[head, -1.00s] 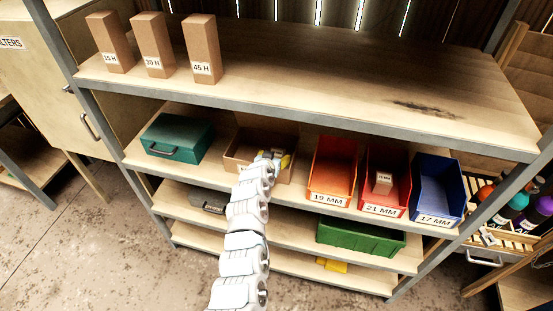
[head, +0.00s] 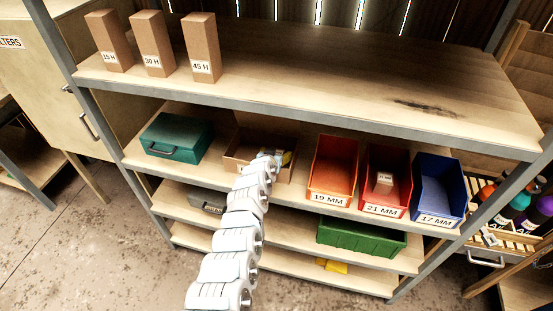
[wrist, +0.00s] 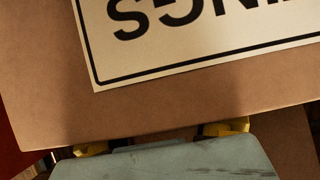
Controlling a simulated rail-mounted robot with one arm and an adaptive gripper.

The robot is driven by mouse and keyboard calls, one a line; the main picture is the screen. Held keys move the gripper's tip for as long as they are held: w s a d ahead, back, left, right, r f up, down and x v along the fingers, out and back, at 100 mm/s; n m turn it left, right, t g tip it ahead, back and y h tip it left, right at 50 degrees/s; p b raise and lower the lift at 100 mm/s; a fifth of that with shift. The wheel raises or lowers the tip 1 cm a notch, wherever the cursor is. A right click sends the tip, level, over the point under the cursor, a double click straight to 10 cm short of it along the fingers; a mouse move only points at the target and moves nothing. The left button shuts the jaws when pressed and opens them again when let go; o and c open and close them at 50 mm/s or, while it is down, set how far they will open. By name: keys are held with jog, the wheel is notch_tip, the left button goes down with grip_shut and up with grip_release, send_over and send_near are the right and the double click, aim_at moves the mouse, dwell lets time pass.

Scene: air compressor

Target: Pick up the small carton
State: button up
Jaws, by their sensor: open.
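A small brown carton (head: 384,182) with a white label sits in the red bin (head: 393,209) marked 21 MM, on the second shelf. My gripper (head: 281,157) is open, to the left of that bin, at an open cardboard box (head: 236,163). Details of its fingers are small in the head view. In the wrist view, brown cardboard (wrist: 40,90) with an upside-down label ending in "INGS" fills most of the picture. A grey part with yellow bits shows along the bottom edge. The small carton cannot be made out in the wrist view.
An orange bin (head: 332,170) marked 19 MM stands between my gripper and the red bin. A blue bin (head: 437,190) is at the right, a green case (head: 177,138) at the left. The top shelf (head: 300,60) overhangs; three tall cartons stand on it.

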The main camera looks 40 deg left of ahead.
jog(key=c, duration=1)
jog(key=shift+c, duration=0.2)
